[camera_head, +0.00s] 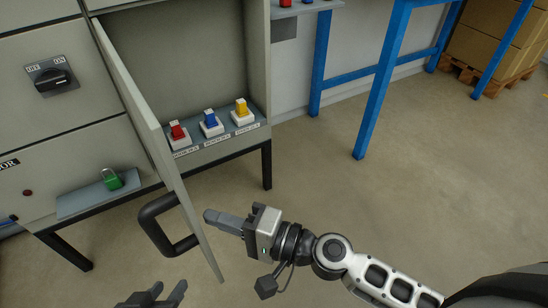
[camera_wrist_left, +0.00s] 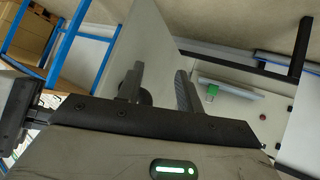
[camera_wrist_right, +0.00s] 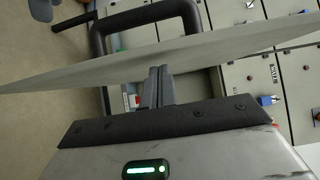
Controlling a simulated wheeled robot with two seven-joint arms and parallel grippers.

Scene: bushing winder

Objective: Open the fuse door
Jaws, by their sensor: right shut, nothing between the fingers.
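The fuse door (camera_head: 150,120), a grey panel seen nearly edge-on, stands swung out from its cabinet compartment (camera_head: 210,60) in the head view. Its black loop handle (camera_head: 152,232) is on the left face. My right gripper (camera_head: 208,216) is shut and empty on the door's right, inner side, its tips close to the panel; contact is unclear. The right wrist view shows the door (camera_wrist_right: 210,50) across the fingertips and the handle (camera_wrist_right: 150,13) beyond. My left gripper (camera_head: 165,290) is open and empty, below the handle; the door (camera_wrist_left: 155,40) also shows in the left wrist view.
Red (camera_head: 178,131), blue (camera_head: 210,120) and yellow (camera_head: 241,108) parts on white bases sit inside the compartment. A green padlock (camera_head: 112,180) lies on a ledge left of the door. A blue-legged table (camera_head: 385,75) stands behind right. The floor (camera_head: 400,190) right of the cabinet is clear.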

